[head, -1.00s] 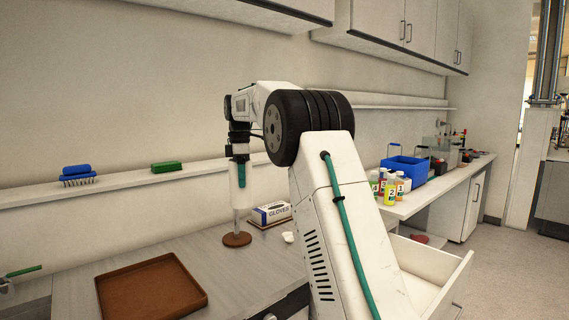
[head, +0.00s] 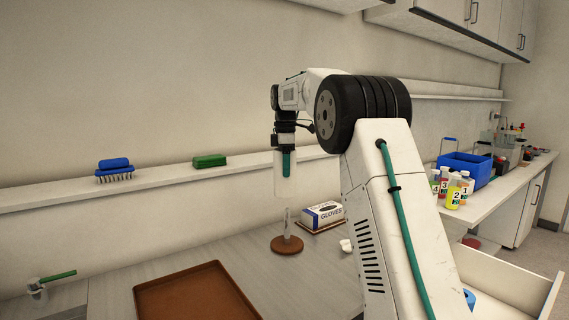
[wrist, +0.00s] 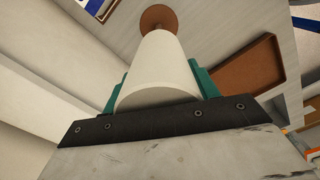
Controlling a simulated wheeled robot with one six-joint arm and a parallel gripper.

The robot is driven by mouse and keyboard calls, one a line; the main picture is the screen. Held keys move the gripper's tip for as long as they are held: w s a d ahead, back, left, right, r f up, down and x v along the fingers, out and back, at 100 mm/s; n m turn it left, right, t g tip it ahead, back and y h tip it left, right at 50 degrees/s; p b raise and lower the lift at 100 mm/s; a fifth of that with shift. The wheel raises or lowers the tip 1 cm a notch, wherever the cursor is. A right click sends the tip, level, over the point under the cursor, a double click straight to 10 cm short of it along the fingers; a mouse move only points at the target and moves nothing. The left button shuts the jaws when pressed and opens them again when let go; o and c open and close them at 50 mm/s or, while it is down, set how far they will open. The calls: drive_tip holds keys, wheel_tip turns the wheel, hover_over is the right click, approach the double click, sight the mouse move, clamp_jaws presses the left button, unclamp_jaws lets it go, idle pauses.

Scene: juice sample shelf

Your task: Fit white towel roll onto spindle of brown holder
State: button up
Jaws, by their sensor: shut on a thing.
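The white towel roll (head: 281,186) is upright in my gripper (head: 287,172), which is shut on its upper part. The brown holder (head: 287,246) stands on the counter below, with its pale thin spindle (head: 287,222) upright. In the head view the roll hangs above the spindle, with a small gap between its lower end and the spindle tip. In the wrist view the roll (wrist: 157,72) sits between the teal fingers of my gripper (wrist: 160,85).
A brown tray (head: 195,296) lies on the counter at front left. A glove box (head: 324,214) stands just right of the holder. A wall shelf behind bears a blue brush (head: 114,168) and a green block (head: 210,161). Bottles and a blue bin (head: 466,168) are at right.

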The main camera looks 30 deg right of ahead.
drive_tip(key=f, duration=0.3)
drive_tip(key=shift+s+d+f, duration=0.1)
drive_tip(key=shift+d+f, duration=0.2)
drive_tip(key=shift+f, duration=0.05)
wheel_tip(320, 180, down, 13)
idle(6.8)
